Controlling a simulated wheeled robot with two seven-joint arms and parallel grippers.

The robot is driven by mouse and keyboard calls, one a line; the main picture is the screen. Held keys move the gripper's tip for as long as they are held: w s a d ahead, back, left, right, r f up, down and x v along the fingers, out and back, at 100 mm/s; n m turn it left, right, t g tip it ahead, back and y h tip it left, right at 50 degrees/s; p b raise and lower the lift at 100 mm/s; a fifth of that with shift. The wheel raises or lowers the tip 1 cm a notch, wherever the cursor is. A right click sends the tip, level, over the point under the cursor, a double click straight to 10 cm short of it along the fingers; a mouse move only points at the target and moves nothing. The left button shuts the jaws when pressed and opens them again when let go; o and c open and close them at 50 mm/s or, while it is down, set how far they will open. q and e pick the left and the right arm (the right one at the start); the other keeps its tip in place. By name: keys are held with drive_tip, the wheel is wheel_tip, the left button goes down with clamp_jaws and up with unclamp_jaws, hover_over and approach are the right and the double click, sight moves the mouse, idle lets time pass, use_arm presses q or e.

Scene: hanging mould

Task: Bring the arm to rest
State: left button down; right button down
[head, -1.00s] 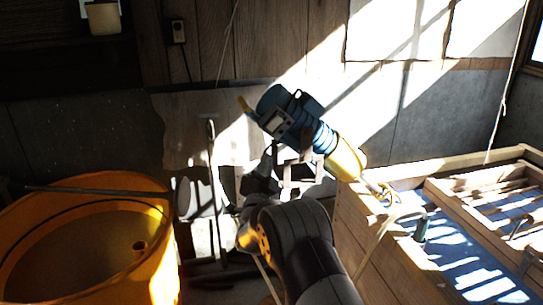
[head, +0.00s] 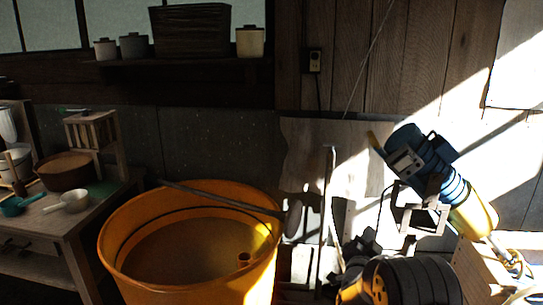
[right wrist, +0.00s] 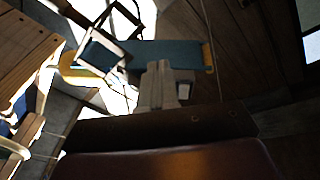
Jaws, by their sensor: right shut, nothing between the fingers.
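My right gripper (head: 360,246) is low in the right half of the head view, dark and partly in shadow, below and left of a blue and yellow machine (head: 425,165). In the right wrist view its fingers (right wrist: 160,84) are together with nothing seen between them. Beyond the fingers, the machine's blue body (right wrist: 165,54) shows. From these views I cannot tell how far the fingers are from the machine. My right arm comes up from the bottom edge. My left gripper is not in view.
A large orange tub (head: 262,240) with a dark rod across its rim stands left of my right arm. A wooden bench (head: 90,215) with bowls is at far left. A wooden crate (head: 470,266) is at lower right. A shelf (head: 190,63) with pots runs along the wall.

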drive_tip(key=s+a+f+n+g+y+p, duration=0.2)
drive_tip(key=s+a+f+n+g+y, duration=0.6)
drive_tip(key=f, duration=0.3)
drive_tip(key=s+a+r+n+g+p, duration=0.1)
drive_tip(key=s+a+r+n+g, duration=0.1)
drive_tip(key=s, duration=1)
drive_tip(key=s+a+r+n+g+p, duration=0.2)
drive_tip(key=s+g, duration=0.3)
drive_tip(key=s, duration=0.8)
drive_tip(key=shift+r+n+y, duration=0.3)
drive_tip(key=shift+r+n, duration=0.2)
drive_tip(key=shift+r, duration=0.1)
drive_tip(key=shift+s, duration=0.1)
